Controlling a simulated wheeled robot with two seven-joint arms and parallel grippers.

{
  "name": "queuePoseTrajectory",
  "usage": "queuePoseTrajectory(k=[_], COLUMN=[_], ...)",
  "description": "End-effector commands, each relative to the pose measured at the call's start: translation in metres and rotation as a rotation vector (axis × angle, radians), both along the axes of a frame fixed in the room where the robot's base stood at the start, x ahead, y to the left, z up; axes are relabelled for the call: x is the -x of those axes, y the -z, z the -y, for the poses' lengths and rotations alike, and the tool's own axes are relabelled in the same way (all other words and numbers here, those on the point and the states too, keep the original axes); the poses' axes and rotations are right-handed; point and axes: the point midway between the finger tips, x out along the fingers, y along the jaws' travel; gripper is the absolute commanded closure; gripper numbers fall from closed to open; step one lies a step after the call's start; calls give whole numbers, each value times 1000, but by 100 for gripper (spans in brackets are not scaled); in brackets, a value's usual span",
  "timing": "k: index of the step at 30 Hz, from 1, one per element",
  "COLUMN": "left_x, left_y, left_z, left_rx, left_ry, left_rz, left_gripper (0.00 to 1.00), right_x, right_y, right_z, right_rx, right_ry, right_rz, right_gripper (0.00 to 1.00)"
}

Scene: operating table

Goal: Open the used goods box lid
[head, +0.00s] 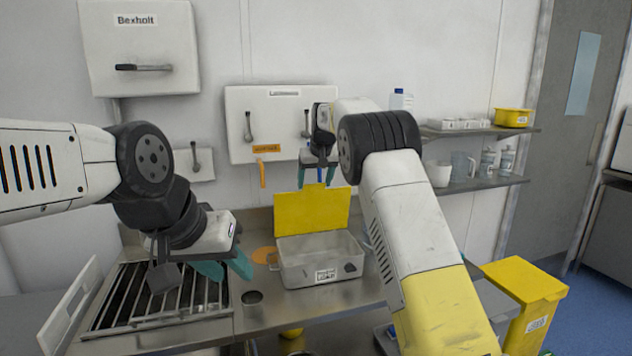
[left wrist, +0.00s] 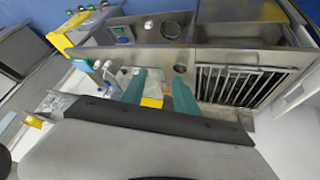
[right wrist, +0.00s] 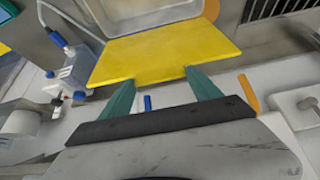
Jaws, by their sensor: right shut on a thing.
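The used goods box (head: 300,273) is a grey box with a label on its front, standing on the steel counter in the head view. Its yellow lid (head: 312,212) stands raised along the back edge, and the box is open at the top. My right gripper (head: 318,183) is at the lid's upper edge, shut on it. In the right wrist view the yellow lid (right wrist: 165,52) reaches between the teal fingers (right wrist: 162,92), with part of the grey box (right wrist: 135,10) beyond. My left gripper (head: 226,270) is open and empty, left of the box above the counter.
Wall cabinets (head: 280,125) stand behind. Shelves with bottles (head: 488,162) and a yellow bin (head: 525,300) are at the right.

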Motion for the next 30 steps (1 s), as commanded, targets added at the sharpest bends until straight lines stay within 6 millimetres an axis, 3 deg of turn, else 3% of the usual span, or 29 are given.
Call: queuePoseTrajectory(k=[2,6,8,11,21,30], left_x=[0,-9,-22,-56,-206,-305], left_y=[0,-2,-4,-11,-36,-30], left_z=[0,3,8,24,101,150], left_rx=[0,5,12,27,101,115], left_ry=[0,7,15,37,66,-26], left_rz=[0,17,41,109,453,734], left_gripper=[68,95,100,100,100,100], right_x=[0,0,0,0,0,0], right_y=[0,0,0,0,0,-1], right_z=[0,0,0,0,0,0], right_rx=[0,0,0,1,0,1], right_ry=[1,1,1,0,0,0], right_rz=[-2,-2,-2,-2,-1,0], right_gripper=[100,100,100,100,100,100])
